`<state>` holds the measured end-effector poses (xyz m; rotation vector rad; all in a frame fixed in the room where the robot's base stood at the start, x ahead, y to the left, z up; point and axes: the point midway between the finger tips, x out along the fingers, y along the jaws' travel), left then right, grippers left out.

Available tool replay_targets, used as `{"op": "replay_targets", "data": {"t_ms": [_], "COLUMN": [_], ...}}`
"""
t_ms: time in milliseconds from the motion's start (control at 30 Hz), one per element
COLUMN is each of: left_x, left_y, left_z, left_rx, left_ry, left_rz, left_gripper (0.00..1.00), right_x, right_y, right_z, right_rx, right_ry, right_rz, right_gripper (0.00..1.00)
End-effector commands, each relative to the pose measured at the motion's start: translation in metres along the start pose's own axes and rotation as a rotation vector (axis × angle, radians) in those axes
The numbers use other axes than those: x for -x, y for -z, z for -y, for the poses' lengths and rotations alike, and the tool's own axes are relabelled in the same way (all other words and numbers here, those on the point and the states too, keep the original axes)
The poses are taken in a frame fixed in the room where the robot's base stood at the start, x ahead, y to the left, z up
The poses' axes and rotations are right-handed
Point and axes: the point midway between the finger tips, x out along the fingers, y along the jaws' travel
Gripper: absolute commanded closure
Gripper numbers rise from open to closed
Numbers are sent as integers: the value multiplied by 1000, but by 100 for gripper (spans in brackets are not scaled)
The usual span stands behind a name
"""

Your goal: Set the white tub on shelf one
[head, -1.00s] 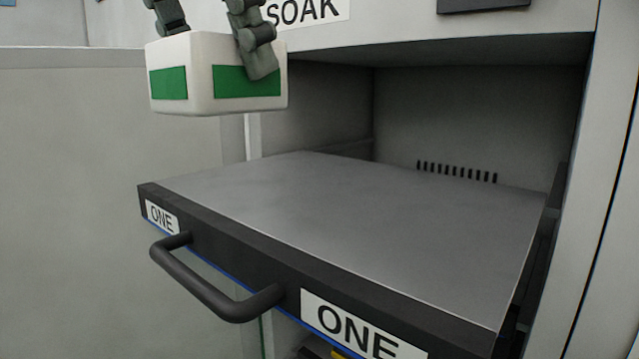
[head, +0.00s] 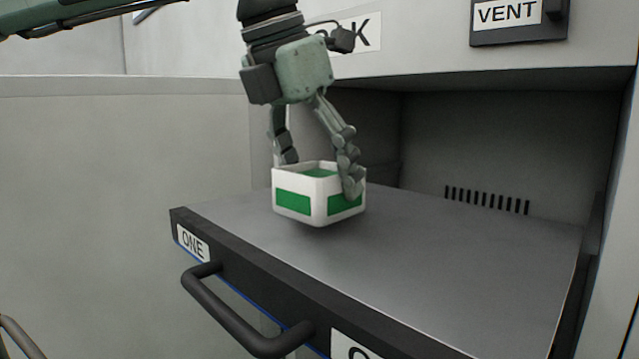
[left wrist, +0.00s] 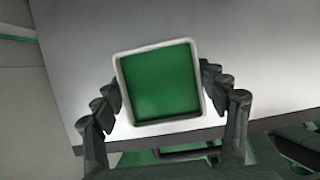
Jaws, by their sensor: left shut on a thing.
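The white tub (head: 319,213) has green panels on its sides and a green inside. It is over the left part of the pulled-out shelf marked ONE (head: 450,270), near its front edge. My left gripper (head: 318,178) comes down from above and is shut on the tub, a finger on each side. The left wrist view shows the tub (left wrist: 160,85) upright between the fingers (left wrist: 165,108). A shadow lies under the tub; I cannot tell whether its base touches the shelf. My right gripper is not in view.
A dark bar handle (head: 240,325) sticks out from the shelf front. The cabinet opening's upper edge (head: 500,75) overhangs the back of the shelf. A VENT switch panel (head: 515,18) is above right. The shelf's middle and right are clear.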

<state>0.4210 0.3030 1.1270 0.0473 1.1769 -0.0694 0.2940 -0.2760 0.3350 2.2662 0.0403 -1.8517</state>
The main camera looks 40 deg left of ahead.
Motion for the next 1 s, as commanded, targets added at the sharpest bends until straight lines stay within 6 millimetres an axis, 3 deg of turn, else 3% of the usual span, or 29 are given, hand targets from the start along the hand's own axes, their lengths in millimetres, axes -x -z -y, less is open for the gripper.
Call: {"op": "replay_targets", "data": {"t_ms": [133, 667, 700, 833, 1000], "left_x": [-13, -16, -16, -16, -16], "left_y": [6, 7, 7, 7, 7], "left_z": [0, 0, 0, 0, 0], "left_rx": [0, 1, 1, 1, 1], "left_ry": [1, 0, 0, 0, 0], "left_rz": [1, 1, 0, 0, 0], "left_gripper": [61, 61, 24, 7, 7], "right_x": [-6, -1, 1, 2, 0], "right_y": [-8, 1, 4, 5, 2], "right_z": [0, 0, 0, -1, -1], "right_rx": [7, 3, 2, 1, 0], "right_ry": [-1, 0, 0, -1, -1], "right_rz": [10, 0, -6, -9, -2], "right_gripper": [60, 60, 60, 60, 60]}}
